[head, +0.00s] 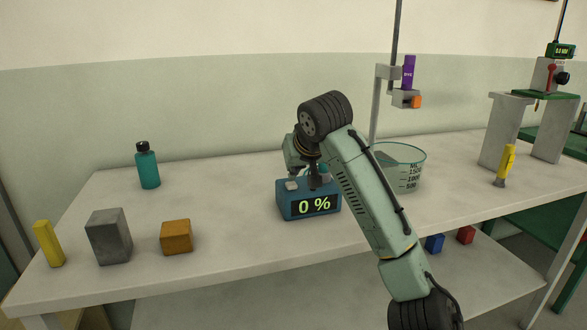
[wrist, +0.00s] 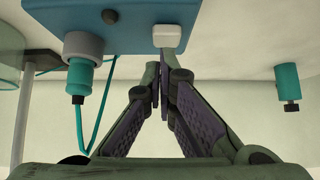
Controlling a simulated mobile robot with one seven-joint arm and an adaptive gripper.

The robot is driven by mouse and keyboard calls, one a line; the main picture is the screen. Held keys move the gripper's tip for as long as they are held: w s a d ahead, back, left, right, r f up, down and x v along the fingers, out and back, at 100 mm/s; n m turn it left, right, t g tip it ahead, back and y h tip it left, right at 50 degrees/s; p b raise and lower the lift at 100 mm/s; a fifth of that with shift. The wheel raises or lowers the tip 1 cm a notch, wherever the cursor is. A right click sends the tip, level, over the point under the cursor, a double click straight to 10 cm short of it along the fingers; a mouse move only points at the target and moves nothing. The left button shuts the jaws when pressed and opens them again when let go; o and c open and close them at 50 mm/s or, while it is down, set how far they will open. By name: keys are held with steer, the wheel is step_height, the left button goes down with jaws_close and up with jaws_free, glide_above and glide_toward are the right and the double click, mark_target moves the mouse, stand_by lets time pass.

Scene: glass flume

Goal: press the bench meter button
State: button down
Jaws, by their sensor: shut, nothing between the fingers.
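A grey socket with a teal plug and cable (wrist: 80,65) is beside the button.
A glass beaker (head: 405,170) and a stand with a purple holder (head: 408,75) are behind my arm. A teal bottle (head: 148,168), grey block (head: 108,237), orange block (head: 176,238) and yellow piece (head: 48,244) stand to the left. The bench front is clear.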

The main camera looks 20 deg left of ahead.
step_height(320, 180, up, 3)
steer(key=shift+f+p, duration=0.1)
steer(key=shift+p, duration=0.6)
steer(key=b+v, duration=0.3)
steer(key=v, duration=0.6)
steer(key=shift+s+d, duration=0.25)
steer(key=shift+s, duration=0.2)
